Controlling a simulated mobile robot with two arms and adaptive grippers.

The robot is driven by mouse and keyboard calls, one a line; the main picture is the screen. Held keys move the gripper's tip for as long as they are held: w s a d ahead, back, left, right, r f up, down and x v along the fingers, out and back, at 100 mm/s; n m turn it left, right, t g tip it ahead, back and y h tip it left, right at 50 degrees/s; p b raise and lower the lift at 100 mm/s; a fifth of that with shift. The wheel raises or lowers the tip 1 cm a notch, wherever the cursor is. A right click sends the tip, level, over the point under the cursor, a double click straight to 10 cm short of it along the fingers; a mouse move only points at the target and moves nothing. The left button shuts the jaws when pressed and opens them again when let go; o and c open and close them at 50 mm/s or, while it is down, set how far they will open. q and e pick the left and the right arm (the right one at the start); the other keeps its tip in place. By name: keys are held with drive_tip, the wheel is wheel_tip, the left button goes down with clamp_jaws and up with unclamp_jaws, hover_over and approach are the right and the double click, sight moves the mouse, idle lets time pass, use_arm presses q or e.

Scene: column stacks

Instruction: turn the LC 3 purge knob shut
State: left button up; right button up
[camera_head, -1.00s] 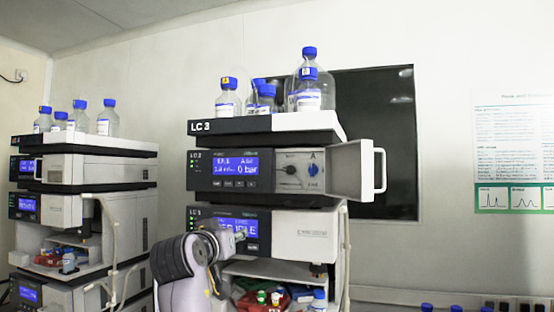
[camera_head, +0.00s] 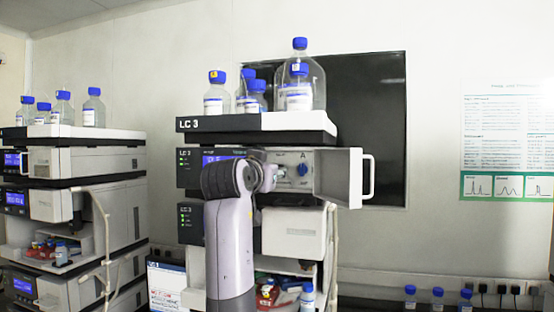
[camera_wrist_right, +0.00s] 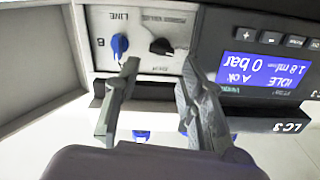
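The LC 3 stack (camera_head: 256,124) stands in the middle of the head view. Its pump module has an open door (camera_head: 338,177) and a bare panel with two knobs. The black knob (camera_wrist_right: 160,46) has small lettering that I cannot read; I take it for the purge knob. The blue knob (camera_wrist_right: 119,45) beside it is marked LINE, and it also shows in the head view (camera_head: 302,170). My right gripper (camera_wrist_right: 158,62) is open, with its fingertips to either side of the black knob in the wrist view. Contact cannot be told. My left gripper is out of view.
The pump display (camera_wrist_right: 254,68) reads IDLE and 0 bar. Several blue-capped bottles (camera_head: 299,91) stand on top of the stack. The open door borders the panel on the right. Another stack (camera_head: 80,160) stands at the left. A wall poster (camera_head: 508,140) hangs at the right.

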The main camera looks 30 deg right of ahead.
drive_tip(key=p+x, duration=0.2)
drive_tip(key=x, duration=0.3)
drive_tip(key=shift+w+d, duration=0.3)
drive_tip(key=shift+c, duration=0.3)
clamp_jaws()
